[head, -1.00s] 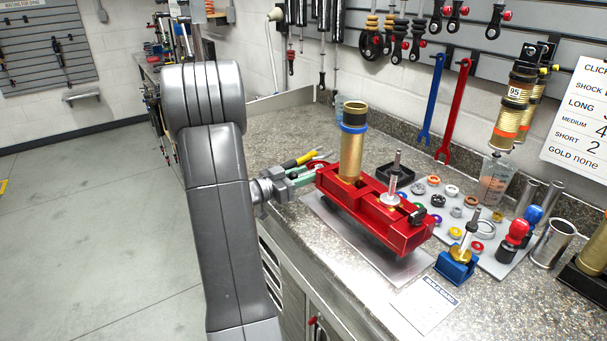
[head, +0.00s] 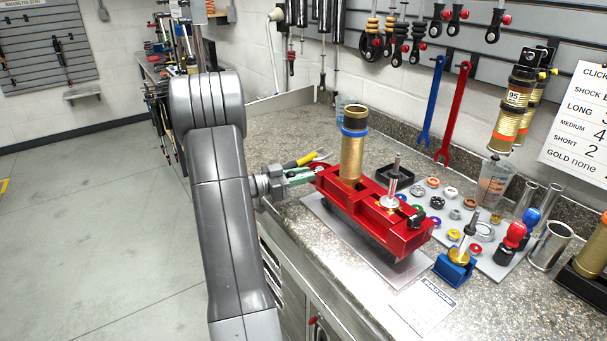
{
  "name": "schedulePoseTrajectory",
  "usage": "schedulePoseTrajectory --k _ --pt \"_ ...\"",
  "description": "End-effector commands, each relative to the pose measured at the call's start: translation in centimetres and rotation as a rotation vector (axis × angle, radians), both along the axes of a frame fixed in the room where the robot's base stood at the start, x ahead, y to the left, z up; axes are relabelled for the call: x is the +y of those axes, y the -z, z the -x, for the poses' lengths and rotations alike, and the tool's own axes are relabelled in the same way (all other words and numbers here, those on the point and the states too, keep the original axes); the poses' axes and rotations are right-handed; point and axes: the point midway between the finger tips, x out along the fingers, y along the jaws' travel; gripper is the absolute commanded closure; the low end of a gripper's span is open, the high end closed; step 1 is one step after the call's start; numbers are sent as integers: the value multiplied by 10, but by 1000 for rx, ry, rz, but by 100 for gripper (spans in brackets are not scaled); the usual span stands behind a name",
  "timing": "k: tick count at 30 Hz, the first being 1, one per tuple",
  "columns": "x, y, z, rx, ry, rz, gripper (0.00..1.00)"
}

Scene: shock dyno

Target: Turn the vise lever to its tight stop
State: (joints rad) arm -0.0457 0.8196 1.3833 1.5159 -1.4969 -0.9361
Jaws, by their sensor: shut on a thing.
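The red vise (head: 408,239) sits on a grey plate on the bench and holds an upright gold shock body (head: 351,160) with a blue ring. My gripper (head: 311,174), with greenish fingers, is at the left end of the vise. It is shut on the vise lever there; only a small red part (head: 318,168) shows beyond the fingertips. The rest of the lever and the exact grip are hidden by the fingers and the vise.
A yellow-and-black tool (head: 304,159) lies just behind my gripper. A black tray (head: 396,176) and a parts mat with several coloured rings are behind and right of the vise. A blue holder (head: 455,268) and a printed card (head: 424,303) are at the front right.

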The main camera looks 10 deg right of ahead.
Motion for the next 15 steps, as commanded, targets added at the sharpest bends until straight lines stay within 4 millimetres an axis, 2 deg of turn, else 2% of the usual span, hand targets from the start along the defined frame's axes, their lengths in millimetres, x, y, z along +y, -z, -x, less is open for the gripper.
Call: schedulePoseTrajectory --k 5,14,15 --pt "1 -1 -4 0 62 0 100" --pt "1 -1 -4 -1 65 0 100" --pt "1 -1 -4 -1 65 0 69"
